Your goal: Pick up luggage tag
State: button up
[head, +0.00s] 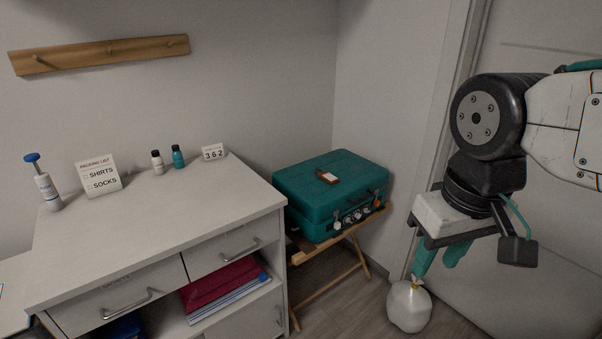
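A small brown luggage tag (327,178) with a pale label lies flat on the lid of a closed teal suitcase (293,191). The suitcase lies on a wooden folding stand (352,250) in the corner, right of the white cabinet. My gripper (436,272) is at the right of the head view, well to the right of the tag and apart from it. Its two teal fingers point down and nothing shows between them.
A white cabinet (150,240) stands at the left, bearing a pump bottle (45,191), a packing-list card (100,176), two small bottles (178,157) and a number block (213,153). A tied white bag (409,308) is on the floor below my gripper. A peg rail (105,53) is on the wall.

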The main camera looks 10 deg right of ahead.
aim_at(329, 178)
jog(key=i, duration=1.55)
jog(key=z, duration=0.4)
